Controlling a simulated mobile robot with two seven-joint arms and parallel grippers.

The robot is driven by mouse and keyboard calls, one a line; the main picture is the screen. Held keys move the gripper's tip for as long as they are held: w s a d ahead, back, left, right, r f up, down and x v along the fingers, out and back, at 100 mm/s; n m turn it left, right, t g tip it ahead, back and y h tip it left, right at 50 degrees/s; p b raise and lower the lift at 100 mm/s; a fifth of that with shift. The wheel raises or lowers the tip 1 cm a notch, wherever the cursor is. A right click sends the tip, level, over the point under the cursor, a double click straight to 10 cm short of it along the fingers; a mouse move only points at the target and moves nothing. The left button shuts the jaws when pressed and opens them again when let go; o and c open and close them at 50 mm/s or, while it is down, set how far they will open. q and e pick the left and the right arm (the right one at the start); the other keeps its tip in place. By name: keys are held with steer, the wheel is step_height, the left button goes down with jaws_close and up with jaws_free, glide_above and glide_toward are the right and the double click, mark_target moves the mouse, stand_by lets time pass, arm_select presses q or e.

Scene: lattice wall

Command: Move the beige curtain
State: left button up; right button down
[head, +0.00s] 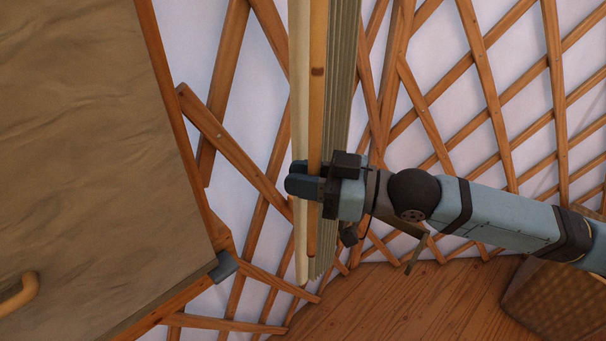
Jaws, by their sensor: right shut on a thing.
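The beige curtain (343,85) hangs in narrow bunched folds from the top edge of the head view down to near the floor. A cream strip and an orange-brown upright bar (316,110) with a dark mark run along its left side. My right gripper (304,181) reaches in from the right and is shut around the bar at the curtain's left side. The fingers and wrist hide part of the bar and folds. The curtain's top is out of view. My left gripper is not in view.
A wooden lattice wall (480,65) with white backing stands behind. A large grey-brown panel (90,140) with an orange frame and a handle (18,294) fills the left. The plank floor (420,305) is clear in the middle. A brown woven-looking object (555,300) stands at lower right.

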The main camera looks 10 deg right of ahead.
steer(key=shift+w+d, duration=0.1)
steer(key=c, duration=1)
jaws_free()
steer(key=shift+w+d, duration=0.1)
steer(key=shift+c, duration=0.2)
steer(key=b+v, duration=0.2)
steer(key=v, duration=1.1)
steer(key=shift+s+d+b, duration=0.3)
steer(key=shift+d, duration=0.05)
